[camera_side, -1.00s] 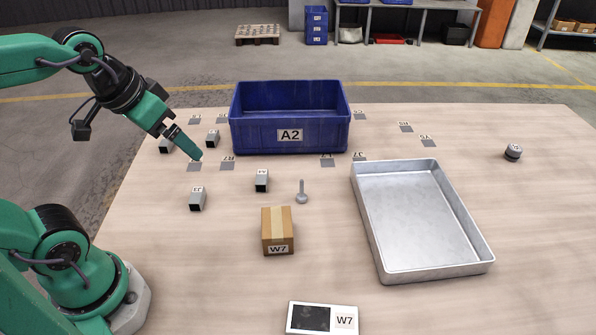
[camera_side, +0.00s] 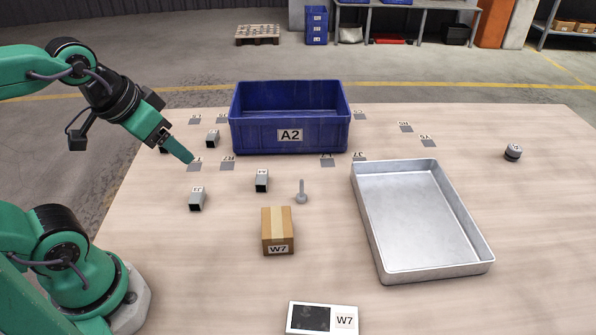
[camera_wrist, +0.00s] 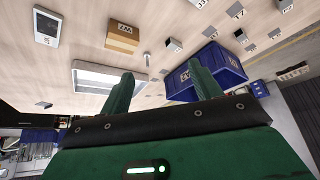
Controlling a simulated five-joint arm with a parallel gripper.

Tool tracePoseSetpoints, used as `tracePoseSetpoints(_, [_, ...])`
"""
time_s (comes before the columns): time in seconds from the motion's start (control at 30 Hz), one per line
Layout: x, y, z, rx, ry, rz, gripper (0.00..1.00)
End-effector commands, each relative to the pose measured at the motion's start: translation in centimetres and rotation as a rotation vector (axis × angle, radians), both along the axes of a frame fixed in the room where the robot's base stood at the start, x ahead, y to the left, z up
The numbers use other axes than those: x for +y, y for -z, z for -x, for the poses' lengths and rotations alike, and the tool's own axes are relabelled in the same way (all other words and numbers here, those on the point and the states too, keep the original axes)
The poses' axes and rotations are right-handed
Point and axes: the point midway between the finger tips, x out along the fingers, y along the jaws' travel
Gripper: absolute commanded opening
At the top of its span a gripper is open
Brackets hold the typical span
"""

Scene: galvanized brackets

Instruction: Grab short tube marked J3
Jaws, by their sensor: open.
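Several short grey square tubes lie on the table. In the side view, one tube (camera_side: 196,201) at the left front has a small label that looks like J3, though it is too small to read surely. Another tube (camera_side: 262,181) lies to its right, and a third (camera_side: 212,139) lies left of the blue bin. A further one is mostly hidden behind my gripper. My gripper (camera_side: 190,158) is above the table's left part, beyond the front-left tube and apart from it. In the wrist view its two fingers (camera_wrist: 160,69) are spread with nothing between them.
A blue bin (camera_side: 290,134) marked A2 stands at the back. A metal tray (camera_side: 480,266) lies at the right, a W7 carton (camera_side: 277,231) in the middle, with a bolt (camera_side: 302,192) behind it. Flat grey labelled tiles (camera_side: 227,165) dot the table. The right side is mostly clear.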

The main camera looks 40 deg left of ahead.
Motion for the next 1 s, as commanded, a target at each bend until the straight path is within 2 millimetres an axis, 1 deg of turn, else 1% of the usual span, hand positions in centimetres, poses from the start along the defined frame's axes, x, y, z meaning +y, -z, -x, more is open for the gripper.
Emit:
tracePoseSetpoints(0.37, [0.0, 0.0, -0.1, 0.002, -0.003, 0.001, 0.53])
tracePoseSetpoints(0.57, [0.5, 0.5, -0.7, 0.028, -0.038, 0.010, 0.53])
tracePoseSetpoints(0.77, [1.6, 2.0, -2.1, 0.090, -0.125, 0.033, 0.53])
tracePoseSetpoints(1.0, [3.6, 4.7, -4.3, 0.187, -0.272, 0.071, 0.53])
